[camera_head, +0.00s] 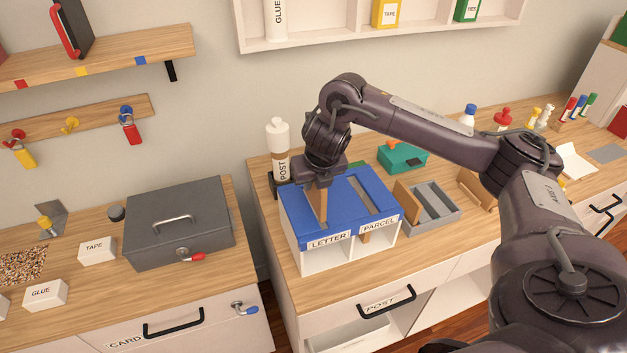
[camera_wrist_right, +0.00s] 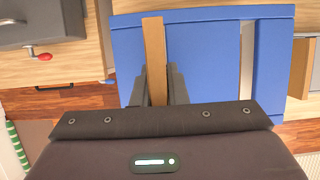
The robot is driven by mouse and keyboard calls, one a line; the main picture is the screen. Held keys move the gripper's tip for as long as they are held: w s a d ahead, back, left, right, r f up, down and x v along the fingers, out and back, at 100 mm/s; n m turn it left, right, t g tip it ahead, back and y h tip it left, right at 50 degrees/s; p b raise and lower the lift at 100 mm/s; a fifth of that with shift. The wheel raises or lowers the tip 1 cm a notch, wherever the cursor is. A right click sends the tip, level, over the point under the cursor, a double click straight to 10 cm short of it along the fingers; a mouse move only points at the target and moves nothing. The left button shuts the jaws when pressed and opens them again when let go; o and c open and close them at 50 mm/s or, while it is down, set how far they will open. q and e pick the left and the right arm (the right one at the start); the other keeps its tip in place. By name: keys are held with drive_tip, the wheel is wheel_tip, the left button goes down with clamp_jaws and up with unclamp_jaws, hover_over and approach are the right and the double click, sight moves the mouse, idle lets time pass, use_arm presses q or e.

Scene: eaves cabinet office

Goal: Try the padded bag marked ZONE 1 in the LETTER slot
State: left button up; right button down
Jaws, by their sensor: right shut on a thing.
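My right gripper (camera_head: 318,184) is shut on a thin tan padded bag (camera_head: 320,207), held on edge over the left part of the blue sorter top (camera_head: 345,192). The bag also shows edge-on between the fingers in the right wrist view (camera_wrist_right: 154,50). Its lower edge is at the blue top on the LETTER (camera_head: 328,242) side; I cannot tell whether it has entered the slot. The LETTER slot is hidden by the bag and gripper. No ZONE 1 marking is readable. The PARCEL slot (camera_head: 372,192) is open to its right. My left gripper is not in view.
A tan piece (camera_head: 366,237) shows below the PARCEL label. A grey divided tray (camera_head: 432,210) stands right of the sorter, and a POST bottle (camera_head: 279,150) behind it. A grey cash box (camera_head: 180,225) sits on the left cabinet, across a gap.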

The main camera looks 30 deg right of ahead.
sight(313, 195)
drive_tip(key=shift+f+b, duration=1.7)
drive_tip(key=shift+f, duration=0.55)
idle(1.1)
idle(0.5)
